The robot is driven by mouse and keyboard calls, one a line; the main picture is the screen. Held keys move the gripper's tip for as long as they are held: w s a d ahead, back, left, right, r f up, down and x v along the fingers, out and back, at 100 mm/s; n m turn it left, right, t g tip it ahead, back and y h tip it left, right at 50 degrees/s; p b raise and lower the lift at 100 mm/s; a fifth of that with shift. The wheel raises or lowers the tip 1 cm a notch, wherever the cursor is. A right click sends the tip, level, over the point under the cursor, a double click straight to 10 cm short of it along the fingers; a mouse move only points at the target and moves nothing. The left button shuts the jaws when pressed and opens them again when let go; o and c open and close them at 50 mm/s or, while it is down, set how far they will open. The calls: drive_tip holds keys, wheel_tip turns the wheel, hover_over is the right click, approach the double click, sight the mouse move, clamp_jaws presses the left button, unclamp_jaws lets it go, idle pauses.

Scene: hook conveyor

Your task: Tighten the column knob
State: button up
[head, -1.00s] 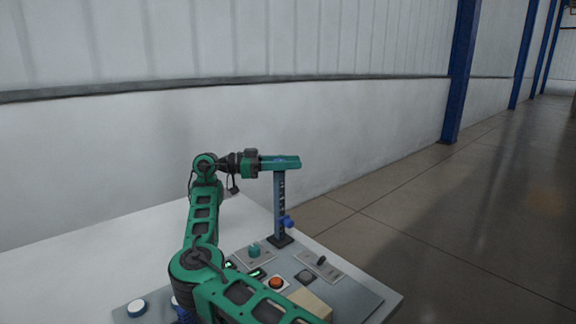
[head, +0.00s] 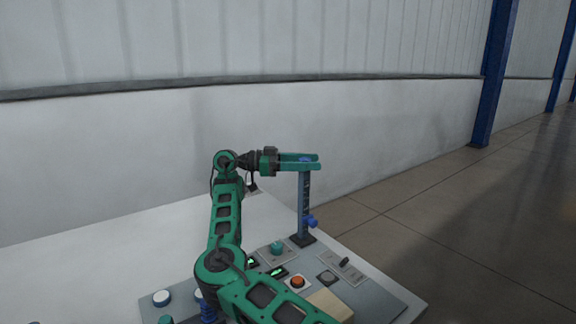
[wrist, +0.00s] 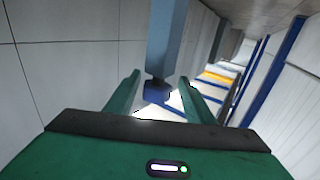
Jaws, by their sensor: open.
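The column (head: 304,190) is a slim blue-grey post standing upright on a dark foot on the panel. A blue knob (head: 305,160) sits at its top, partly hidden by my fingers. My gripper (head: 305,161) is open at the column top, its green fingers reaching across on either side of the knob. The wrist view appears turned over: the column (wrist: 166,35) comes down from the upper edge to a dark neck and the blue knob (wrist: 157,92). The knob shows between the two fingers, with gaps on both sides.
A second blue knob (head: 311,222) sticks out of the column's side lower down. The grey panel (head: 375,297) carries an orange button (head: 297,282), a teal knob (head: 277,248) and a toggle switch (head: 344,262).

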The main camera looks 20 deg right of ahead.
drive_tip(key=v, duration=0.8)
drive_tip(key=shift+w+a, duration=0.2)
drive_tip(key=shift+a, duration=0.1)
drive_tip(key=shift+c, duration=0.2)
